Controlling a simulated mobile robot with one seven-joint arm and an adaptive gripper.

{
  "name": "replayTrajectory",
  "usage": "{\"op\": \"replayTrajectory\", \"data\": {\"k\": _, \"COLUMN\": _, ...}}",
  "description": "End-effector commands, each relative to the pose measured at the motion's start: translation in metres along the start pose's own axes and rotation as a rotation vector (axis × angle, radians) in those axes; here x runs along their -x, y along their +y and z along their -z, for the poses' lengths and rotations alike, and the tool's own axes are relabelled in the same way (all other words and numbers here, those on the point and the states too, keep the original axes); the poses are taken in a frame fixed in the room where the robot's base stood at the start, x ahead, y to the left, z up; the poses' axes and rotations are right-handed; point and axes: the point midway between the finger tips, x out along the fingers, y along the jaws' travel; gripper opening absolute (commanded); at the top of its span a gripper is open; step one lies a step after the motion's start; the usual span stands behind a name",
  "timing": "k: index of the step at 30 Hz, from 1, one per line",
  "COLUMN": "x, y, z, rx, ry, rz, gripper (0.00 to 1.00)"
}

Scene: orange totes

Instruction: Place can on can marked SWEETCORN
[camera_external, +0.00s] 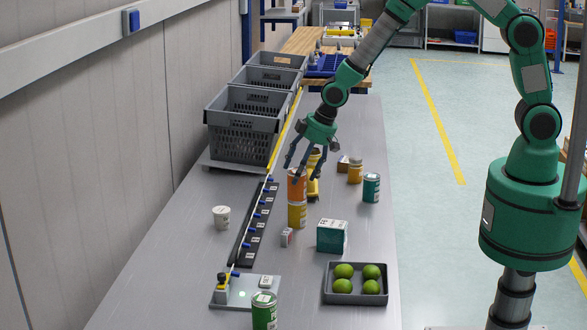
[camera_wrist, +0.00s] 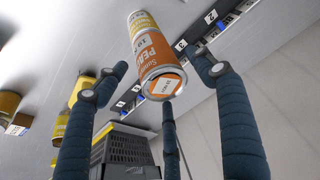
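An orange can (camera_external: 297,187) stands upright on a yellow can (camera_external: 297,215) in the middle of the table. In the wrist view the orange can (camera_wrist: 157,62) shows lettering that starts "PEA", and the yellow can (camera_wrist: 143,24) shows beyond it. I cannot read the word SWEETCORN on any can. My gripper (camera_external: 303,168) is just above the stack, fingers pointing down. In the wrist view its fingers (camera_wrist: 163,88) are spread around the orange can's top, with gaps visible; no grip shows.
A yellow-orange can (camera_external: 355,171), a teal can (camera_external: 371,188) and a teal box (camera_external: 332,236) stand to the right. A grey tray of green fruit (camera_external: 356,299) and a green can (camera_external: 264,311) are in front. Grey crates (camera_external: 240,140) stand behind left. The left table area is mostly clear.

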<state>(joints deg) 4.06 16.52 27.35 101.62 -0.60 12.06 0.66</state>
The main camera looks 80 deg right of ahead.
Motion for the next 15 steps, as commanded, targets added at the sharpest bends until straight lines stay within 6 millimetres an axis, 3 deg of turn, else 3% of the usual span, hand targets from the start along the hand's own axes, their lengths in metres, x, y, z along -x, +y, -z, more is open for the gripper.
{"op": "replayTrajectory", "data": {"k": 8, "x": 0.002, "y": 0.0, "z": 0.001, "rx": 0.0, "ry": 0.0, "rz": 0.0, "gripper": 0.69}}
{"op": "replayTrajectory", "data": {"k": 15, "x": 0.015, "y": 0.0, "z": 0.001, "rx": 0.0, "ry": 0.001, "rz": 0.0, "gripper": 0.69}}
